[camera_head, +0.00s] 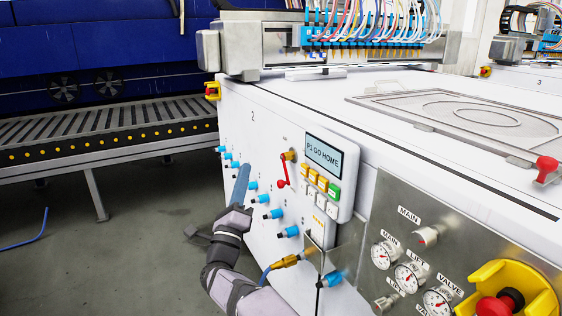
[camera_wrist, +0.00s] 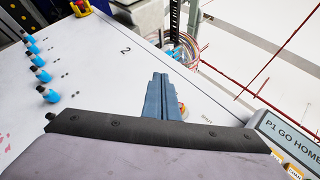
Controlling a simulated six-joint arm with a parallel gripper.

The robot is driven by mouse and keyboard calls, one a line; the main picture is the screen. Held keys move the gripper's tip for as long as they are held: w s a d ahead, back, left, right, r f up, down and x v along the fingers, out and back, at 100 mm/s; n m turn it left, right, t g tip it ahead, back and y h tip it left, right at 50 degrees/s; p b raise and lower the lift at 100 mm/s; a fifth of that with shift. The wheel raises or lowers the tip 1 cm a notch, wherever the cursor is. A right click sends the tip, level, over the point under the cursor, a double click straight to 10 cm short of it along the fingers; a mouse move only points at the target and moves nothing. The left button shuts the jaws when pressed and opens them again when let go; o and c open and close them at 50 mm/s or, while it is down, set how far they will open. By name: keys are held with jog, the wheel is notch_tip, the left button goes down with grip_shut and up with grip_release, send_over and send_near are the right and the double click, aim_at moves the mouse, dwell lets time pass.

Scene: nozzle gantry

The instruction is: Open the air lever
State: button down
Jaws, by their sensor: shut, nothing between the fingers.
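The air lever (camera_head: 281,170) is a red handle on a brass fitting on the white machine's front panel, left of the display. Its handle hangs down from the fitting, slightly tilted, with a red knob at its lower end. My gripper (camera_head: 243,170) is left of the lever in the head view, apart from it in the picture, with its blue fingers together and empty. In the wrist view my gripper (camera_wrist: 160,78) points at the panel; a small part of a brass and red fitting shows just right of the fingers, and the rest is hidden.
A control box (camera_head: 325,170) with a "P1 GO HOME" display and buttons sits right of the lever. Blue connectors (camera_head: 276,213) stick out of the panel around my arm. A brass fitting with a hose (camera_head: 285,262) is below. Gauges (camera_head: 408,275) and a yellow-framed red button (camera_head: 500,300) are at right.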

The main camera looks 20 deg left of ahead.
jog(key=s+a+r+n+g+y+p, duration=0.2)
jog(key=a+r+n+g+y+p, duration=0.7)
jog(key=n+g+p, duration=0.6)
jog(key=s+d+r+g+h+p, duration=0.25)
jog(key=d+h+p, duration=0.35)
jog(key=d+p, duration=0.5)
jog(key=s+d+r+g+h+p, duration=0.1)
jog(key=s+d+g+h+p, duration=0.15)
jog(key=d+h+p, duration=0.6)
jog(key=t+y+p, duration=0.1)
jog(key=y+p, duration=0.2)
jog(key=p, duration=0.1)
send_near(287, 175)
notch_tip(287, 175, down, 6)
jog(key=s+d, duration=0.1)
jog(key=shift+w+a+f+n, duration=0.4)
jog(key=shift+w+a, duration=0.1)
jog(key=shift+a, duration=0.1)
